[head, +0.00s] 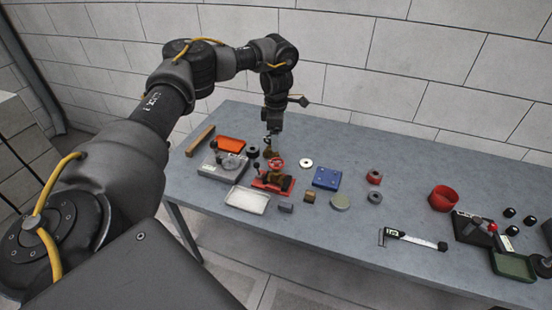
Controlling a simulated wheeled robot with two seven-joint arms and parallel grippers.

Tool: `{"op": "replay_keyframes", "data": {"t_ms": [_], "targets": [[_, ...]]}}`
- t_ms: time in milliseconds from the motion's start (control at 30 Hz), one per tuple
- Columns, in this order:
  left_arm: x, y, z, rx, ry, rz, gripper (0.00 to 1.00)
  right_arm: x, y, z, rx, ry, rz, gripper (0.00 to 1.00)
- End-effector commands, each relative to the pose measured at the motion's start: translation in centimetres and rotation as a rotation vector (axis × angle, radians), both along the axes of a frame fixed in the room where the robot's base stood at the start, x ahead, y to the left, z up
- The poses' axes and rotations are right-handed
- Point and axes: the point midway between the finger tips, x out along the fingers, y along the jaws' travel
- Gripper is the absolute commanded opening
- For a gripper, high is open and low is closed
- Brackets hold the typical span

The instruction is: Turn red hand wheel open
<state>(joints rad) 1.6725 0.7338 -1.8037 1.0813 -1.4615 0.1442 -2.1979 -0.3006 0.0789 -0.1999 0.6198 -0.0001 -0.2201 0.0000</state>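The red hand wheel (277,163) sits on top of a brownish valve body (274,180), which rests on a red base (262,186) on the grey table. My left arm reaches in from the left and hangs down over the table. My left gripper (270,151) points down just behind and slightly left of the wheel's rim, very close to it. Whether it touches the wheel cannot be told. Its fingers are too small and dark to tell whether they are open or shut. My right gripper is not in view.
Close around the valve are a grey box (222,168), a white tray (247,200), an orange tray (230,143), a blue block (326,178) and several small parts. A red cup (443,198) and a caliper (412,239) lie farther right. The table's back right is clear.

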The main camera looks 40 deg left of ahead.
Motion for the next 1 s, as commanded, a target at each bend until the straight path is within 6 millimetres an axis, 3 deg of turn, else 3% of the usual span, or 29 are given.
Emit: {"op": "replay_keyframes", "data": {"t_ms": [433, 700, 1000], "targets": [[-0.1, 0.0, -7.8, -0.001, 0.004, 0.003, 0.75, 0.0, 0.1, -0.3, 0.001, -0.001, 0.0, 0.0], [0.0, 0.0, -10.1, 0.0, 0.001, 0.001, 0.75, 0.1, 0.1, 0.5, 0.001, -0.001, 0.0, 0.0], [0.0, -0.1, -10.3, 0.001, -0.001, 0.001, 0.75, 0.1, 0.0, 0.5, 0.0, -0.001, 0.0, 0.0]]}}
